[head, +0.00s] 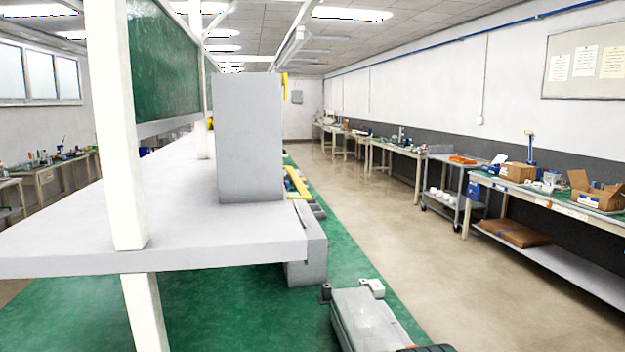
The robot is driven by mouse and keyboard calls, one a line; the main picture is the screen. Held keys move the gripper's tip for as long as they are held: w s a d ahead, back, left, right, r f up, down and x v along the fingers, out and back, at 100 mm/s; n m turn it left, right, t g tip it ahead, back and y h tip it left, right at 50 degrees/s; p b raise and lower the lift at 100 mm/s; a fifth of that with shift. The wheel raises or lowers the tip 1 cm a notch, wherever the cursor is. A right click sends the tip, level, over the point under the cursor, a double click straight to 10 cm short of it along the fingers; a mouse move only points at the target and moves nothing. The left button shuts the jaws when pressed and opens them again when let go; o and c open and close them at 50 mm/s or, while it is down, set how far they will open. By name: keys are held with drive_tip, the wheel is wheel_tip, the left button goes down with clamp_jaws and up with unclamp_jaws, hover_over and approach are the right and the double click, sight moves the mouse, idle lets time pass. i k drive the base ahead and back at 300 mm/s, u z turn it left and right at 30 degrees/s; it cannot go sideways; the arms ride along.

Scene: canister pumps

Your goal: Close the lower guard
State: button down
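I cannot make out a lower guard for certain in the head view. A yellow bar (298,183) shows low behind the right end of the grey bench, partly hidden by it. A smaller yellow piece (284,86) shows higher up, at the top edge of the tall grey block. I cannot tell whether either belongs to a guard, or whether it is open or shut. My gripper is not in view.
A grey bench (60,240) with a tall grey block (248,140) and white post (121,130) fills the left. A grey box-like body (370,322) is at the bottom. The beige aisle (400,235) is clear; a cart (447,190) and workbenches (560,203) line the right.

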sight(303, 194)
drive_tip(key=z, duration=0.8)
drive_tip(key=k, duration=1.05)
drive_tip(key=z, duration=0.95)
drive_tip(key=i, duration=2.25)
drive_tip(key=u, duration=0.4)
drive_tip(key=i, duration=2)
drive_tip(key=u, duration=1.25)
drive_tip(key=i, duration=0.95)
drive_tip(key=u, duration=1.7)
drive_tip(key=i, duration=0.75)
drive_tip(key=u, duration=0.5)
